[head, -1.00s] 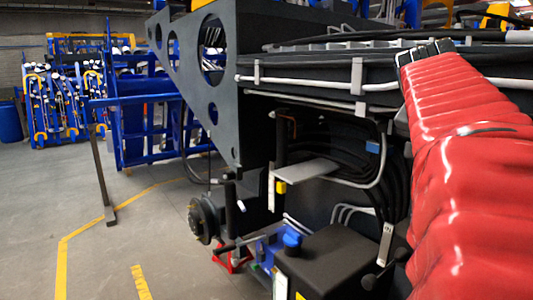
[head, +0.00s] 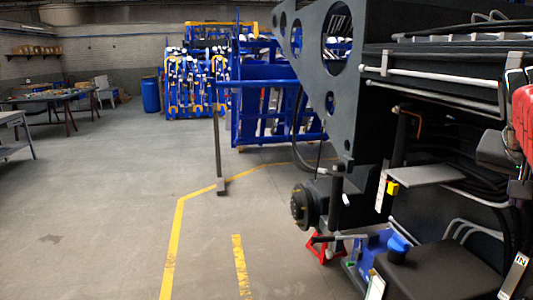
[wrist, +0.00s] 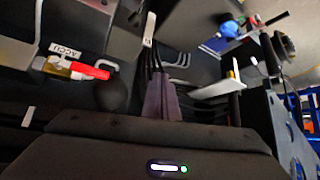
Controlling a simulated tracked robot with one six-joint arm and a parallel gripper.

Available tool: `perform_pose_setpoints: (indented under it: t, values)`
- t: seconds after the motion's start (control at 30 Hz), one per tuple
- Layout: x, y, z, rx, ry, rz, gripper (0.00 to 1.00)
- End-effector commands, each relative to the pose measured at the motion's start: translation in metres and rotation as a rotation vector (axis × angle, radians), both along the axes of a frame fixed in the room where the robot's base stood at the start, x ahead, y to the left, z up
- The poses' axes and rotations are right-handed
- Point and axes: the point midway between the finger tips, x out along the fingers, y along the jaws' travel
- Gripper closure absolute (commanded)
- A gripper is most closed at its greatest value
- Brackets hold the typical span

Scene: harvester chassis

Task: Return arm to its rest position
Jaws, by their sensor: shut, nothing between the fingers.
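My gripper (wrist: 160,100) shows in the wrist view as two dark purplish fingers, closed together with nothing between them. It is pointed at the dark chassis side, apart from the parts around it as far as I can tell. In the head view, only a piece of my red-sleeved arm shows at the right edge; the gripper is out of that view. The harvester chassis (head: 345,115) fills the right of the head view.
Close to the gripper in the wrist view are a red switch handle (wrist: 88,70), a metal plate (wrist: 218,89) and a blue cap (wrist: 229,29). A post (head: 217,140) stands left of the chassis. The floor (head: 100,220) at left is clear, with tables behind.

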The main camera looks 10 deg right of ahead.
Motion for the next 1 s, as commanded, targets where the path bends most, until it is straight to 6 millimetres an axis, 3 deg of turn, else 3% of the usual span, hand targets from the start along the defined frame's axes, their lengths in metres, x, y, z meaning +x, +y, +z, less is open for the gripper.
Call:
perform_pose_setpoints:
  t: [0.1,0.37,0.53,0.77,1.0]
  values:
    - [0.017,0.028,-0.014,0.004,0.029,0.107,1.00]
    - [0.030,0.098,-0.053,0.036,0.064,0.294,1.00]
    - [0.033,0.157,-0.089,0.062,0.094,0.456,1.00]
    - [0.022,0.240,-0.145,0.094,0.139,0.695,1.00]
    - [-0.009,0.318,-0.206,0.122,0.186,0.942,1.00]
